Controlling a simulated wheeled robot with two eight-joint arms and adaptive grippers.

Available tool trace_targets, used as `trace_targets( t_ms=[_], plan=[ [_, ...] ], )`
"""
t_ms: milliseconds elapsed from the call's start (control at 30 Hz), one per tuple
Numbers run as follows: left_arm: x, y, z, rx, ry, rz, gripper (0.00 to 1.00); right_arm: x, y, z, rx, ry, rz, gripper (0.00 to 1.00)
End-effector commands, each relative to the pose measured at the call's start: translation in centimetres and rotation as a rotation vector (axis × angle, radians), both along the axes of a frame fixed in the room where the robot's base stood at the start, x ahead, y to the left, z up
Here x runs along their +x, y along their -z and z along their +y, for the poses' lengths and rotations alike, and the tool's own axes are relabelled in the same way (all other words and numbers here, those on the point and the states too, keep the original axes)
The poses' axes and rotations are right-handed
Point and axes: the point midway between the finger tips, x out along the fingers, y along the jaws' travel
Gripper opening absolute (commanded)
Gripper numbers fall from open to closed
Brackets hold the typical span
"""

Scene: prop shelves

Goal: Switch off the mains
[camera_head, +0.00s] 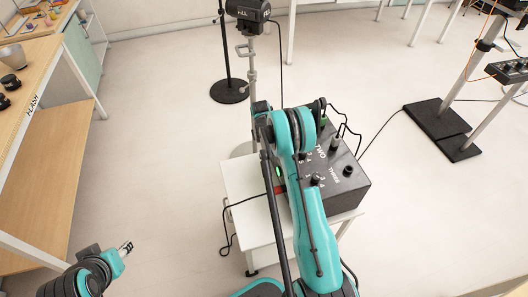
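A dark control box (345,190) with white lettering "TWO" and "THREE", knobs and plugged cables stands on a small white table (240,180). A small green-lit spot (278,170) and a red part (280,190) show at the box's left side, partly behind my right arm. I cannot make out a mains switch clearly. My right arm crosses over the left part of the box and hides much of it; its gripper is not visible. My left gripper (126,247) is at the lower left, over the floor, well apart from the box. Its fingers are too small to judge.
A lamp stand (251,65) rises behind the box. A black round base (229,91) stands beside it. A wooden shelf unit (45,185) lines the left. Stands on black base plates (436,118) are at the upper right. Cables run across the floor. Floor between shelf and table is clear.

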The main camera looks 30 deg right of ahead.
Motion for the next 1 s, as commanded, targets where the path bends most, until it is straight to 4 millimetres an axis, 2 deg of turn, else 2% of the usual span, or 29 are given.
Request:
trace_targets(
  t_ms=[200, 300, 667, 1000],
  plan=[
    [0.0, 0.7, 0.0, 0.0, 0.0, 0.0, 0.4, -0.1, 0.7, -0.5, 0.0, 0.0, 0.0, 0.0],
    [0.0, 1.1, 0.0, 0.0, 0.0, 0.0, 0.4, 0.0, 1.1, -0.1, -0.001, 0.0, 0.0, 0.0],
    [0.0, 0.8, 0.0, 0.0, 0.0, 0.0, 0.4, 0.0, 0.7, -0.1, 0.0, 0.0, 0.0, 0.0],
    [0.0, 0.2, 0.0, 0.0, 0.0, 0.0, 0.4, 0.0, -0.8, -0.1, 0.0, 0.0, 0.0, 0.0]
  ],
)
